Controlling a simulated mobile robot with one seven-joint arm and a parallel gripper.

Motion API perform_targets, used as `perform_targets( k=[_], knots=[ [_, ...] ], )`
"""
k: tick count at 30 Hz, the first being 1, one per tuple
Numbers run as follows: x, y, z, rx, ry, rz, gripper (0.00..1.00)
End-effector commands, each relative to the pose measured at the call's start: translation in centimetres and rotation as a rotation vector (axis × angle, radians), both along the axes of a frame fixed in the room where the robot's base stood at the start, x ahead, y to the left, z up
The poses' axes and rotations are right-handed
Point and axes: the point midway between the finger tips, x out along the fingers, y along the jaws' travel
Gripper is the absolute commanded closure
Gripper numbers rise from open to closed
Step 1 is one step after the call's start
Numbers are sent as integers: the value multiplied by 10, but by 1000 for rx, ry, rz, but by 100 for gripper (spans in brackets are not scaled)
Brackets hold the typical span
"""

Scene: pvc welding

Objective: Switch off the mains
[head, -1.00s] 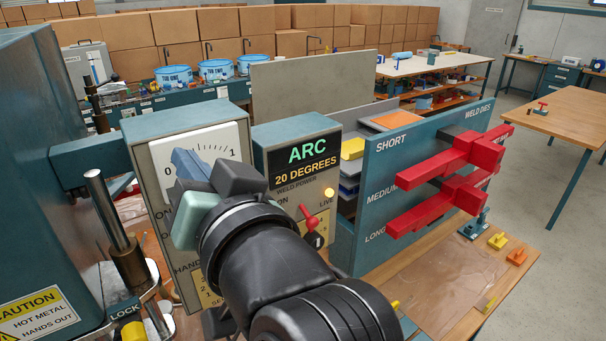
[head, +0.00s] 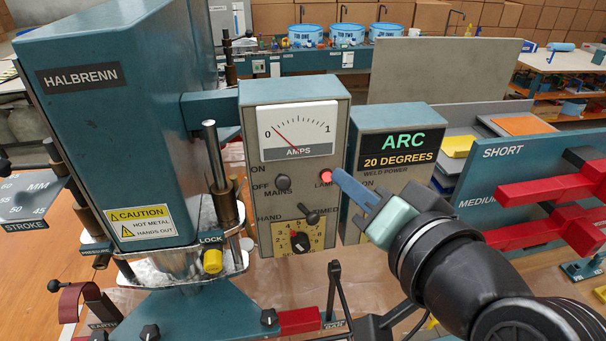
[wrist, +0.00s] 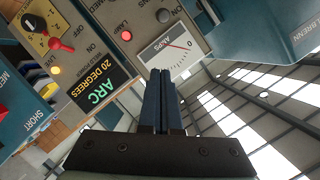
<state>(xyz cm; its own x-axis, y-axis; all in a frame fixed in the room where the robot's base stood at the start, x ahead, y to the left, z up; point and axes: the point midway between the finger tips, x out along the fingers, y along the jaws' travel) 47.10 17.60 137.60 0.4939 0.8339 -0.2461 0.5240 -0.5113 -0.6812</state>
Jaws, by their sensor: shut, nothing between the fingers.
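The mains switch is a dark round knob (head: 283,183) on the grey control panel (head: 246,150), beside the ON and OFF labels and above MAINS. The red lamp (head: 325,176) right of it is lit. The amps meter (head: 297,130) above has its needle near the low end. My gripper (head: 346,184) is shut and empty, its blue fingers at the panel's right edge, close to the lamp in the picture. Whether they touch the panel I cannot tell. In the wrist view, the shut fingers (wrist: 160,85) lie over the meter's side, with the knob (wrist: 163,15) and lamp (wrist: 126,35) beyond.
Red weld dies (head: 545,190) project at the right. The press column (head: 215,160) stands left.

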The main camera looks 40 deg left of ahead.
Motion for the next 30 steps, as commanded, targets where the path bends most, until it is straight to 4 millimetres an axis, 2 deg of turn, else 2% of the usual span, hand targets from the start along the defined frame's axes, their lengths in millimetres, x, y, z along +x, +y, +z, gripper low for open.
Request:
perform_targets(
  k=[5,17,24,30],
  knots=[
    [9,17,-3,0,5,4,100],
    [48,88,-24,-2,4,5,100],
    [31,96,-47,-1,2,2,100],
    [26,98,-53,0,0,0,100]
  ],
)
